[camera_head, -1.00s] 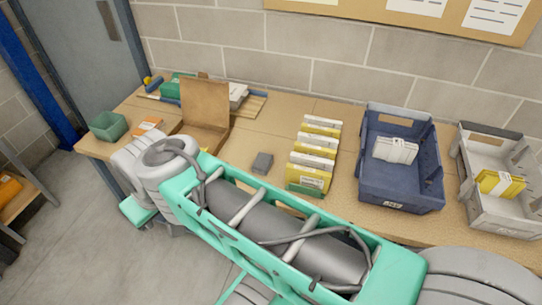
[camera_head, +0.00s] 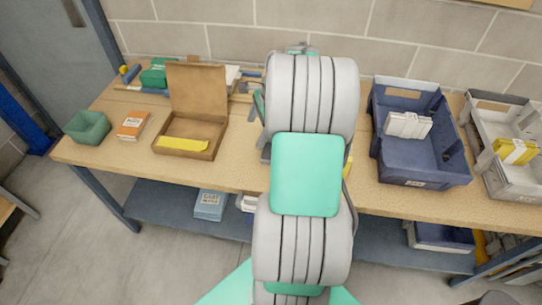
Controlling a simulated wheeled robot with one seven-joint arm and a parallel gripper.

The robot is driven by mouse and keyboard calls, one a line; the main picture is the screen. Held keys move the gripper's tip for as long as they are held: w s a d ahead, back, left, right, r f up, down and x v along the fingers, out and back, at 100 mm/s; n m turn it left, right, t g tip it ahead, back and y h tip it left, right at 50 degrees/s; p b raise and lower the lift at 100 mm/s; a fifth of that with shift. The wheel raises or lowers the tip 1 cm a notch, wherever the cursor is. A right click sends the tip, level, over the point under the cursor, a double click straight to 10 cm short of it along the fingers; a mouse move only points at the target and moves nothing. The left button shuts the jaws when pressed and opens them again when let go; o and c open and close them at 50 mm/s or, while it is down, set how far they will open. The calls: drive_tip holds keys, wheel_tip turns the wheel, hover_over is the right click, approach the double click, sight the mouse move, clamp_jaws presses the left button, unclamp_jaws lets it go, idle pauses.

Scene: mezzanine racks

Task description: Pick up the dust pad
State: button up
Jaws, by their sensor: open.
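I cannot say for sure which item is the dust pad. A small grey block-like thing (camera_head: 266,153) shows at the left edge of my arm on the bench, mostly covered by the arm. An orange and white pack (camera_head: 132,125) lies on the bench at left. A flat yellow piece (camera_head: 183,144) lies in the open cardboard box (camera_head: 212,143). My arm stands across the middle of the view, and my gripper is hidden behind its joints. Nothing held can be seen.
A green bin (camera_head: 87,127) stands at the bench's left end. A blue crate (camera_head: 428,172) and a grey crate (camera_head: 502,186) stand at right, holding packs. A lower shelf (camera_head: 165,208) holds a light blue pack (camera_head: 210,205). The bench front (camera_head: 235,170) beside the cardboard box is clear.

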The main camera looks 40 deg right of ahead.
drive_tip(key=o, duration=0.3)
drive_tip(key=s+d+f+m, duration=0.1)
drive_tip(key=d+f+m, duration=0.1)
drive_tip(key=s+d+f+m, duration=0.1)
drive_tip(key=d+f+m, duration=0.1)
drive_tip(key=s+d+f+m, duration=0.1)
drive_tip(key=d+f, duration=0.1)
drive_tip(key=d, duration=0.1)
drive_tip(key=shift+f+m+t+y, duration=0.3)
drive_tip(key=shift+f+m+y, duration=0.1)
drive_tip(key=x, duration=0.4)
drive_tip(key=p+x, duration=0.1)
drive_tip(key=x, duration=0.2)
drive_tip(key=shift+d+f, duration=0.1)
drive_tip(key=shift+d, duration=0.25)
drive_tip(key=shift+c, duration=0.5)
drive_tip(key=c, duration=1)
